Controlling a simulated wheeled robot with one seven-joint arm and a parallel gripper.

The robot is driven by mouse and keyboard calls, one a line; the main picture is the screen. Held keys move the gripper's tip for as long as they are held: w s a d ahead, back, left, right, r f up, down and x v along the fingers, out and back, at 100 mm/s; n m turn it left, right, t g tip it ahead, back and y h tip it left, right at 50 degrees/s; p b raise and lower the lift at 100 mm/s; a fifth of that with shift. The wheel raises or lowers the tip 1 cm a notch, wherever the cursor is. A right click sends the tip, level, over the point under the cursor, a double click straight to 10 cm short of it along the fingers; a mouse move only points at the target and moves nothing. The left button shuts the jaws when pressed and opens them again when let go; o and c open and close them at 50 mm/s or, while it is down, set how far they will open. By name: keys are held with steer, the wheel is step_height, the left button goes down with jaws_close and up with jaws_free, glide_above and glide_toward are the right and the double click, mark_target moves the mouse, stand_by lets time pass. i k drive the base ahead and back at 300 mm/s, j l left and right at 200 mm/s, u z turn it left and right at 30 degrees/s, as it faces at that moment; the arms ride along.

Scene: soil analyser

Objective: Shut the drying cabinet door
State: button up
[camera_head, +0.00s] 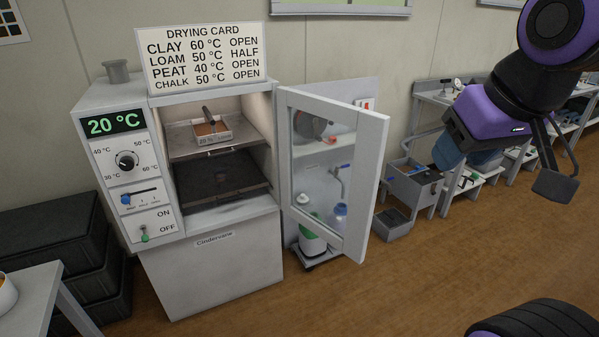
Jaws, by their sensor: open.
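The drying cabinet (211,252) stands left of centre, grey, with its chamber facing me. Its door (374,176), a white frame around a clear pane, is hinged on the right side of the chamber and stands wide open, swung out towards me. Inside, a small tray of brown soil with a label (212,139) sits on the upper shelf; the dark lower shelf (217,181) looks empty. My gripper (549,165) is at the upper right, open and empty, well to the right of the door and apart from it.
A drying card (206,57) stands on top of the cabinet. A control panel (127,160) with display, dial, slider and switch is on its left. Dark crates (65,245) are stacked at left. Behind the door is a grey stand with bottles.

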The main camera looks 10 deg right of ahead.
mark_target(372, 129)
steer(key=l+u, duration=0.25)
steer(key=u, duration=0.15)
steer(key=i+l+u, duration=0.1)
steer(key=l+u, duration=0.45)
steer(key=u, duration=0.25)
steer(key=l+u, duration=0.1)
steer(key=l, duration=0.3)
steer(key=k+l+u, duration=0.15)
steer(key=l, duration=0.3)
steer(key=k+l+u, duration=0.1)
steer(key=l, duration=0.3)
steer(key=k+l+u, duration=0.1)
steer(key=l, duration=0.3)
steer(key=k+l+u, duration=0.1)
steer(key=l, duration=0.3)
steer(key=k+l+u, duration=0.15)
steer(key=l, duration=0.2)
steer(key=k+l, duration=0.15)
steer(key=l, duration=0.25)
steer(key=k+l, duration=0.15)
steer(key=l, duration=0.25)
steer(key=k+l, duration=0.2)
steer(key=l, duration=0.2)
steer(key=k+l, duration=0.15)
steer(key=l, duration=0.25)
steer(key=i+l+u, duration=0.3)
steer(key=l, duration=0.15)
